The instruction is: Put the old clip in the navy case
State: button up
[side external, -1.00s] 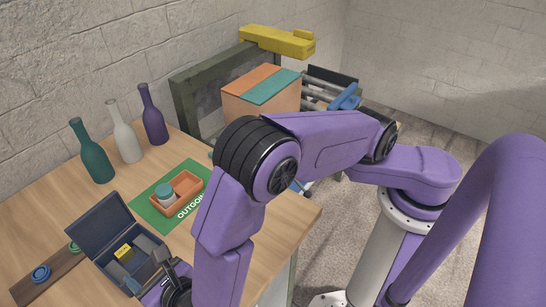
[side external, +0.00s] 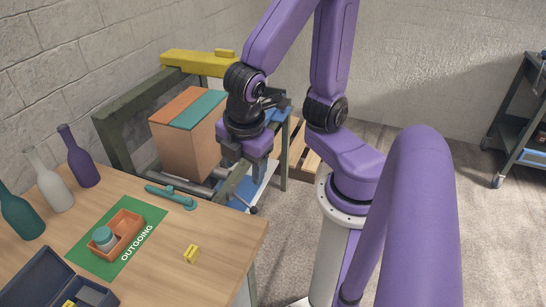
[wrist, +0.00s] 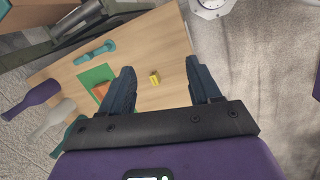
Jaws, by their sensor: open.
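The navy case (side external: 38,278) is open at the lower left of the side view, cut off by the frame edge. Grey and yellow pieces show inside it. A small yellow block-like piece (side external: 191,254) lies on the table right of the green mat; I cannot tell if it is the old clip. It also shows in the wrist view (wrist: 155,77), between my fingertips in the picture but well below them. My gripper (side external: 247,165) is open and empty, raised beyond the table's far right side. The case is not discernible in the wrist view.
An orange tray (side external: 137,222) holding a round teal-and-white jar sits on the green OUTGOING mat (side external: 88,262). A teal tool (side external: 172,195) lies behind it. Several bottles (side external: 83,170) stand at left. A cardboard box (side external: 188,145) stands behind the table.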

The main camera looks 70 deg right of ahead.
jog(key=s+d+r+m+g+y, duration=0.1)
jog(key=s+d+m+y, duration=0.1)
jog(key=s, duration=0.3)
jog(key=shift+s+d+m, duration=0.3)
jog(key=shift+m, duration=0.1)
